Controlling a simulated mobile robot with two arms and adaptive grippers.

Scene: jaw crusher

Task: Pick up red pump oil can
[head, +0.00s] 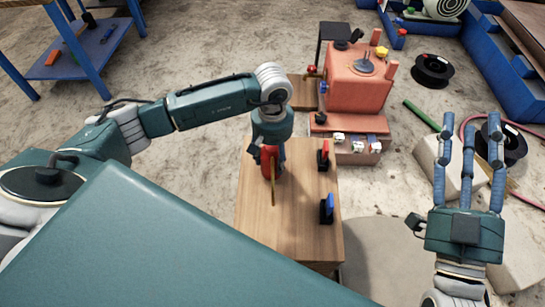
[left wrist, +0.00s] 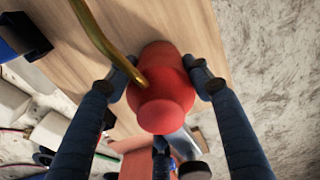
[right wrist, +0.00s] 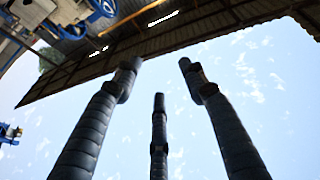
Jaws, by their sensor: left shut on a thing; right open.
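The red pump oil can (head: 266,163) stands on a wooden table (head: 262,222), with its thin brass spout pointing toward the front in the head view. My left gripper (head: 272,150) is around the can from above and behind. In the left wrist view the red can (left wrist: 165,90) sits between the blue-grey fingers of the left gripper (left wrist: 163,82), which press on its sides. The brass spout (left wrist: 98,30) runs to the upper left there.
A red-handled part (head: 323,156) and a blue-handled part (head: 327,208) stand on the table's right side. A red machine (head: 358,85) stands behind the table. Black spools (head: 432,70), a green bar (head: 421,115) and pale blocks lie on the floor at the right. A blue shelf (head: 92,45) is at the far left.

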